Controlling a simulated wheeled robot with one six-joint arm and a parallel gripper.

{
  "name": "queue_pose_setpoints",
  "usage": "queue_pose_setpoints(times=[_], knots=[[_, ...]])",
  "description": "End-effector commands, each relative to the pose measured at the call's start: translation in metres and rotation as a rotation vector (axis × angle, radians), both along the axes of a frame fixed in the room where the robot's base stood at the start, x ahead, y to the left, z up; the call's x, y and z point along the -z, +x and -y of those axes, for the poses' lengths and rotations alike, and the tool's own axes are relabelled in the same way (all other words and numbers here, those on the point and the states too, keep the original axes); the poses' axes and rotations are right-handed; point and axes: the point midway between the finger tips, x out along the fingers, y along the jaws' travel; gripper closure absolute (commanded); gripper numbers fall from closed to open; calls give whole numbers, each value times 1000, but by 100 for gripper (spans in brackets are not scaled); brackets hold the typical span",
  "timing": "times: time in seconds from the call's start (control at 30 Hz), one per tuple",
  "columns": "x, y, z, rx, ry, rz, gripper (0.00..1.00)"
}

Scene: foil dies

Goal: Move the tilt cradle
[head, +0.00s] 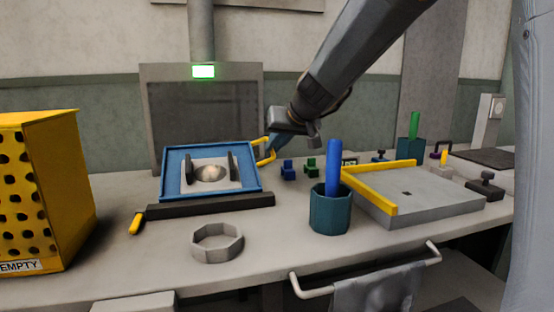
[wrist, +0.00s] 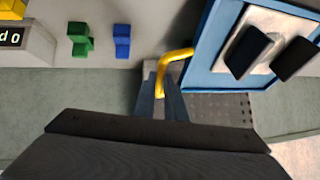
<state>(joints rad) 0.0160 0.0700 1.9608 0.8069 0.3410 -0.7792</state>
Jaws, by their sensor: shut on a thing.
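The tilt cradle (head: 254,183) is a blue tray with a yellow handle (head: 267,142) on its right side. It sits tilted above a dark bar at the left of the bench, with its near edge lower. A pale plate with a rounded metallic piece between two dark blocks lies in it. My gripper (head: 268,153) is at the cradle's right side, shut on the yellow handle. In the wrist view, the fingers (wrist: 164,100) close around the handle (wrist: 174,57), beside the blue cradle frame (wrist: 204,45). The fingertips partly hide the handle.
A yellow perforated box (head: 40,190) marked EMPTY stands left. A grey ring (head: 217,243) lies in front of the cradle. A teal cup (head: 330,213) with a blue rod and a grey plate (head: 425,196) with a yellow angle stand right. Small blue and green blocks (wrist: 80,40) lie behind.

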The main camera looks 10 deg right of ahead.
Motion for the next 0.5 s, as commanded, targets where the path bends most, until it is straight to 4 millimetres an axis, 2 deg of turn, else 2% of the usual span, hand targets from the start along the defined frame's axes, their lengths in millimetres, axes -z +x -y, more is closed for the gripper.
queue_pose_setpoints(times=[0.5], knots=[[-5,1,-2,-4,4,39,100]])
